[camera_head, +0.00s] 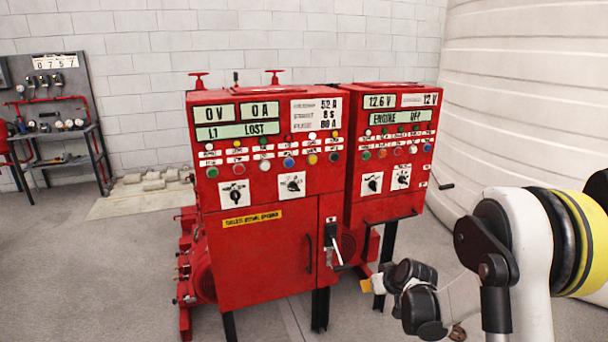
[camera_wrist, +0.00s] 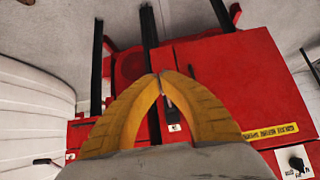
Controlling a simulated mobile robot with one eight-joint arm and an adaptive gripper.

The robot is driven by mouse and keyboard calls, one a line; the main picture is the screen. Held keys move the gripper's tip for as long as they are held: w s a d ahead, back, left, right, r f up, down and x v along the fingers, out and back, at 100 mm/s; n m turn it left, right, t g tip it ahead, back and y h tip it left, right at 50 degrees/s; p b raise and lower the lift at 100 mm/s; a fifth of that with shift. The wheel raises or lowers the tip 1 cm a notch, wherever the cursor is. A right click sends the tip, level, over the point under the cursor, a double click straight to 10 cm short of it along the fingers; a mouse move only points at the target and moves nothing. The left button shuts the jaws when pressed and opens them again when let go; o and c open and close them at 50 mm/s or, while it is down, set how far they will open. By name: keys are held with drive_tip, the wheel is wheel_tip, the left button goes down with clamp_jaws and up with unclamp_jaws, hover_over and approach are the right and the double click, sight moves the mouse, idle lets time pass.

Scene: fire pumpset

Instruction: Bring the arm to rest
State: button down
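My gripper (camera_wrist: 163,75) shows in the wrist view with two yellow fingers whose tips meet, and nothing shows clamped between the tips. In the head view my gripper (camera_head: 367,286) is at the lower right, in front of the red cabinets and pointing left. My arm (camera_head: 530,250) comes in from the right edge, bent. The large red control cabinet (camera_head: 265,265) has a dark lever (camera_head: 332,238) on its right side, left of and above my gripper. In the wrist view the lever (camera_wrist: 169,103) shows through the gap between the fingers; it appears to be behind them, apart.
A second red cabinet (camera_head: 393,150) stands right of the first. Dark legs (camera_head: 320,310) support the cabinets. A red pump (camera_head: 198,275) sits at the left. A large white tank (camera_head: 530,90) stands at the right. Floor at the left front (camera_head: 90,280) is clear.

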drive_tip(key=s+a+r+m+h, duration=0.1)
drive_tip(key=s+a+r, duration=0.2)
drive_tip(key=s+r, duration=1.25)
drive_tip(key=s+r+m+g+h, duration=0.1)
drive_tip(key=s+r+m, duration=0.1)
drive_tip(key=s, duration=1.8)
drive_tip(key=shift+s+d+r+h, duration=0.15)
drive_tip(key=shift+s+r+h, duration=0.05)
drive_tip(key=shift+r+h, duration=0.1)
